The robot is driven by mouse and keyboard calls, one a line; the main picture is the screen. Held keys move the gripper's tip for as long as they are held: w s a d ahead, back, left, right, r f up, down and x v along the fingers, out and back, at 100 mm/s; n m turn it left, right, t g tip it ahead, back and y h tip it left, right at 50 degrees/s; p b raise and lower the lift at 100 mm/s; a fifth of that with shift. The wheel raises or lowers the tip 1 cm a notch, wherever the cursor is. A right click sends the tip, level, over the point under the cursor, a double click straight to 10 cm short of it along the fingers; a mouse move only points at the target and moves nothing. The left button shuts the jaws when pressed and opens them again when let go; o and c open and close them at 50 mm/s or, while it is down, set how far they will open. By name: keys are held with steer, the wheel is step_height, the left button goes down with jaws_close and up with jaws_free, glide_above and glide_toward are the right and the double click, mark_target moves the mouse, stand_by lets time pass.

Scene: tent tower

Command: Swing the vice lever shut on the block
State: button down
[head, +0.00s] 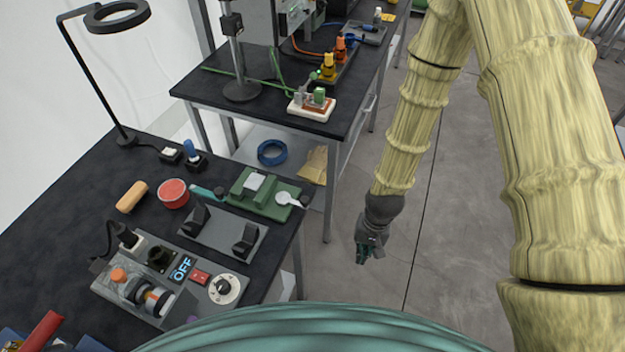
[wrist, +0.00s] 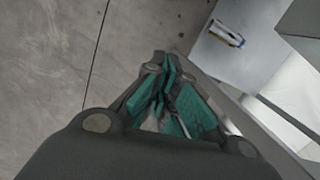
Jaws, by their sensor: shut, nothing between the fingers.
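A green vice-like fixture (head: 243,203) sits near the right edge of the dark workbench in the head view. A pale block (head: 255,182) rests on it. A light round-ended piece (head: 286,199) with a dark knob lies at its right side, and a teal bar (head: 205,192) with a dark end lies at its left; I cannot tell which is the lever. My gripper (head: 363,255) hangs over the floor, right of the bench and apart from the fixture. Its teal fingers (wrist: 168,98) are shut and empty in the wrist view.
A dark block stand (head: 222,232), a red-topped round tub (head: 173,193) and a control panel (head: 215,287) share the bench. A ring lamp (head: 100,85) rises at the back left. A second table (head: 350,92) with fixtures stands behind. The floor (head: 440,220) around my gripper is clear.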

mark_target(296, 200)
steer(key=w+a+r+m+g, duration=0.1)
steer(key=w+a+r, duration=0.35)
steer(key=r, duration=0.45)
steer(key=w+a+r, duration=0.3)
steer(key=w+r, duration=0.3)
steer(key=r, duration=0.4)
steer(key=w+a+r+m+g, duration=0.1)
steer(key=w+a+r, duration=0.3)
steer(key=r, duration=0.5)
steer(key=s+a+p+x, duration=0.1)
steer(key=p+x, duration=0.4)
steer(key=x, duration=0.5)
steer(key=shift+s+r+p, duration=0.15)
steer(key=shift+s+p, duration=0.25)
steer(key=shift+s, duration=0.1)
steer(key=shift+s+r, duration=0.1)
steer(key=shift+s, duration=0.05)
